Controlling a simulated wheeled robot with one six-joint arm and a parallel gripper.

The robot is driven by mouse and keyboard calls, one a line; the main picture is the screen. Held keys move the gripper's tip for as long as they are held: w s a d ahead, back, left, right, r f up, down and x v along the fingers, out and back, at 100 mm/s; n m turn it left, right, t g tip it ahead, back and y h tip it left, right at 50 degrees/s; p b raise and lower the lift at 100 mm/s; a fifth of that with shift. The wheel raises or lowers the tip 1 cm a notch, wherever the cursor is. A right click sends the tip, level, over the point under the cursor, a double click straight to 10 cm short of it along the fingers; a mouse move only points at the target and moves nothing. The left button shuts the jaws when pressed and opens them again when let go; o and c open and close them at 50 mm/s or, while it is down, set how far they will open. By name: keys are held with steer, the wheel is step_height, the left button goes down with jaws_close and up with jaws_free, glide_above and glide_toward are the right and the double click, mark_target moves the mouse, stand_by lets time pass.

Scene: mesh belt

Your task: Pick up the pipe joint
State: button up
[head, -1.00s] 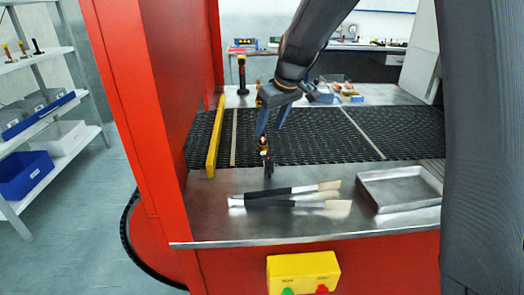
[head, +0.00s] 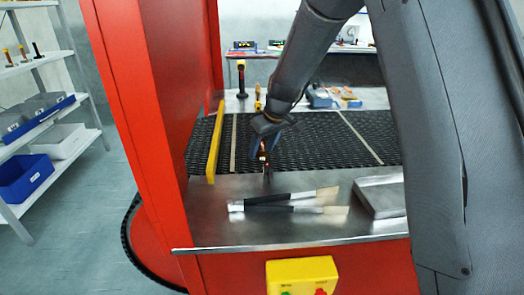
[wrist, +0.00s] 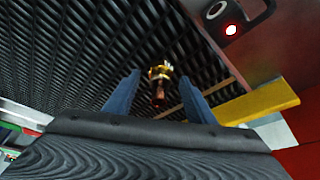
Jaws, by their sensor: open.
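The pipe joint (wrist: 160,84) is a small brass and copper-coloured piece. In the wrist view it shows between and beyond the two blue fingers of my gripper (wrist: 160,77), which is open. In the head view the pipe joint (head: 264,157) is small, near the belt's front edge, just below my gripper (head: 264,148). Its upper part is partly hidden by the gripper. I cannot tell whether the fingers touch it.
Two brushes (head: 285,199) lie on the metal ledge in front. A metal tray (head: 382,196) at right is partly hidden by my arm. A yellow rail (head: 214,142) and red frame (head: 150,120) bound the black mesh belt (head: 330,137) at left.

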jaws_close()
